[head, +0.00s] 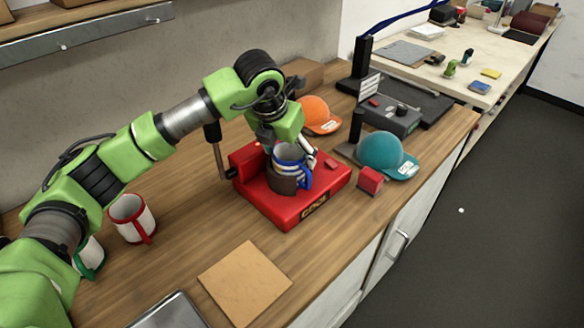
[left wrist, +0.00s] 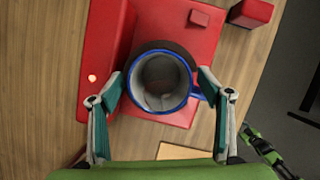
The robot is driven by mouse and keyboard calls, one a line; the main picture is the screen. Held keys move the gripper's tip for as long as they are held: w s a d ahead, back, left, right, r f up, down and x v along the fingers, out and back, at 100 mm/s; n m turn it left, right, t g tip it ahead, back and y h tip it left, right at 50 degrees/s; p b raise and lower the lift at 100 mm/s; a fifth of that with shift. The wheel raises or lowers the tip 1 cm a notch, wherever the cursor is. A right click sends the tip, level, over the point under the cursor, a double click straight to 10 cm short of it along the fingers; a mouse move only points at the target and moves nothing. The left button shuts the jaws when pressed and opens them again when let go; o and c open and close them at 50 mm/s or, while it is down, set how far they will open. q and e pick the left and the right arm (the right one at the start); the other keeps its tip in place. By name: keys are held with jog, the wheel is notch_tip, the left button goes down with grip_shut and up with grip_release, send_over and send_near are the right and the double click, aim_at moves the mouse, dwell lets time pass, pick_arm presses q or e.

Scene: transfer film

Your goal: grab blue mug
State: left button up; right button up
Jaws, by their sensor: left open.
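A blue-rimmed white mug with a blue handle (head: 291,165) stands upright on the red press machine (head: 285,212), against its dark curved part. In the left wrist view the mug (left wrist: 160,82) is seen from above, its inside empty and its handle towards the right finger. My left gripper (left wrist: 160,95) is open, with one finger on each side of the mug; I cannot tell whether either finger touches it. In the head view the left gripper (head: 295,140) is over the mug and partly hidden by its own arm.
A red-handled mug (head: 131,218) and a green-handled mug (head: 90,257) stand at the left, the latter partly behind my arm. An orange cap (head: 319,116) and a teal cap (head: 384,156) are beyond the press. A tan square board (head: 244,283) lies in front.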

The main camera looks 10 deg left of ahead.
pick_arm(q)
jog(key=c, duration=1.9)
